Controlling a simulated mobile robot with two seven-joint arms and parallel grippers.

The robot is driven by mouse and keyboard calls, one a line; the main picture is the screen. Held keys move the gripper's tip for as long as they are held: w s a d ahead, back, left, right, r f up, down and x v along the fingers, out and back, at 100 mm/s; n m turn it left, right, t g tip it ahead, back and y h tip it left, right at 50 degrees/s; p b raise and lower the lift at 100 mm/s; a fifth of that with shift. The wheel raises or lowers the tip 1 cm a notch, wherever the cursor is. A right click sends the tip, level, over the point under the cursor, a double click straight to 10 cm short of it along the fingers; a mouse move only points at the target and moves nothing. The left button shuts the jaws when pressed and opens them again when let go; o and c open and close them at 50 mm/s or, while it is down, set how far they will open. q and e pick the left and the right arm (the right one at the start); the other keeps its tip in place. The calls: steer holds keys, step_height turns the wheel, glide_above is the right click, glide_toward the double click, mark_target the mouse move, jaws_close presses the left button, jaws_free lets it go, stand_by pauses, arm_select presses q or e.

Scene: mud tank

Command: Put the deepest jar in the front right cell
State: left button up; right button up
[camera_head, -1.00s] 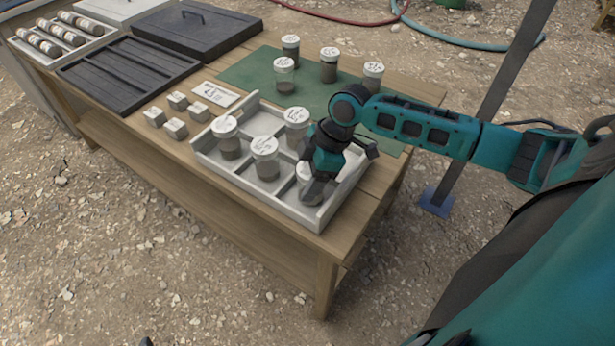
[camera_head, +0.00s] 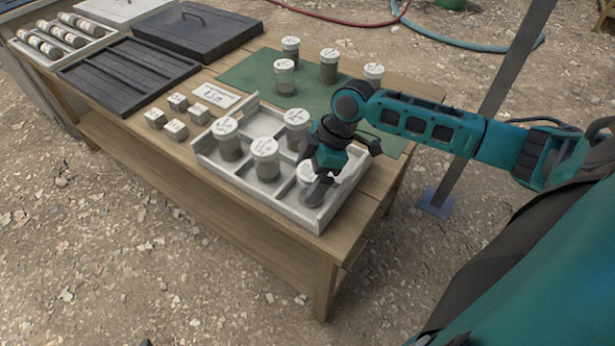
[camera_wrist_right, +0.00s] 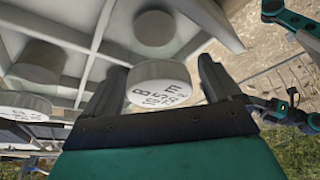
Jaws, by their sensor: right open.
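The white divided tray (camera_head: 225,179) stands on the table and holds several white-lidded jars. One jar (camera_head: 305,174) is in the front right cell, partly hidden by my right gripper (camera_head: 318,188). In the right wrist view that jar's marked lid (camera_wrist_right: 160,84) shows between the two open fingers (camera_wrist_right: 163,85); its lettering is too unclear to read surely. Other tray jars are a front left jar (camera_head: 227,138), a front middle jar (camera_head: 265,158) and a back jar (camera_head: 296,127).
Several jars, one of them here (camera_head: 285,76), stand on the green mat (camera_head: 245,72). Small pale blocks (camera_head: 176,130) and a label card (camera_head: 216,95) lie left of the tray. A dark ribbed tray (camera_head: 128,75) and lidded box (camera_head: 197,33) are farther left.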

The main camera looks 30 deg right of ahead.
arm_select(q)
steer(key=shift+r+p, duration=0.6)
steer(key=shift+r, duration=0.15)
arm_select(e)
steer(key=v, duration=1.1)
steer(key=shift+f, duration=0.1)
